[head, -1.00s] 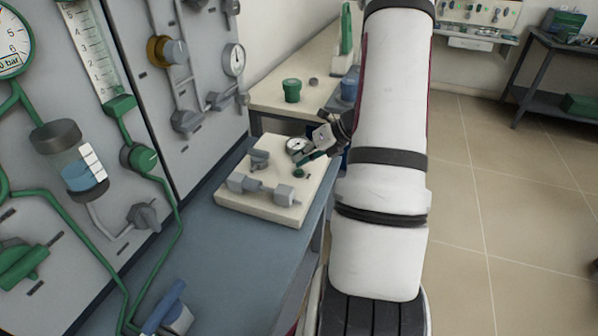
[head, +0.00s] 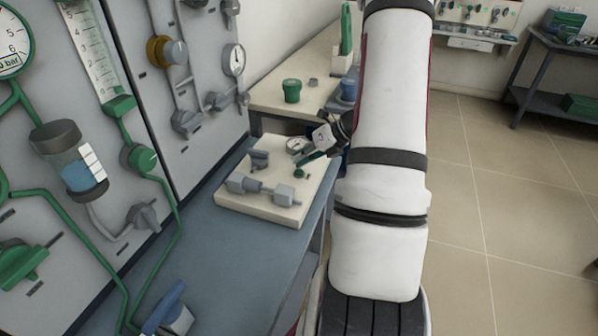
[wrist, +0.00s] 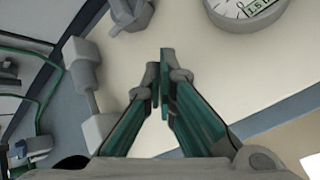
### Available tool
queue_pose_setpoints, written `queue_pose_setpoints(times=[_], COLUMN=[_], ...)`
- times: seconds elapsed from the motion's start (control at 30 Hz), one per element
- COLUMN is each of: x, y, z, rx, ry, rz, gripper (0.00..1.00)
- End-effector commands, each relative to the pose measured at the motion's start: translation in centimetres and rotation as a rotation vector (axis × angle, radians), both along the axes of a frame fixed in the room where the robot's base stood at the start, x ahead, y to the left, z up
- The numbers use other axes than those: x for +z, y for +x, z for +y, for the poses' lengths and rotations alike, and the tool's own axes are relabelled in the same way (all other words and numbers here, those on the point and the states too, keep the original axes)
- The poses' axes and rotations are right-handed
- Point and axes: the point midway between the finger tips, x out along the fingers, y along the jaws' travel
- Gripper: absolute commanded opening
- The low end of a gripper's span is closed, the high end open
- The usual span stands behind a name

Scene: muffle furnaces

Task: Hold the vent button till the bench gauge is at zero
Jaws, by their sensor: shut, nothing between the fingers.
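In the wrist view the fingers (wrist: 162,75) are together and empty over the cream surface; the button is not distinct there. Part of the gauge (wrist: 245,12) shows at the top right, cut off by the frame, and its needle cannot be read.
Grey valve fittings (head: 262,188) stand on the block, left of my gripper. A wall panel (head: 200,130) with pipes, valves and another gauge (head: 234,60) rises at the left. A green pot (head: 292,90) stands on the cream table behind. Open floor lies at the right.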

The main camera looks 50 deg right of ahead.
Motion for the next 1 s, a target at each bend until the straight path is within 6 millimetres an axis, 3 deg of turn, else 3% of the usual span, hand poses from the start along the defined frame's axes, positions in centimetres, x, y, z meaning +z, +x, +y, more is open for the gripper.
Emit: queue_pose_setpoints(times=[1.0], x=[-1.20], y=[0.00], z=[0.02], rx=[0.001], ry=[0.000], rz=[0.001], gripper=[0.00])
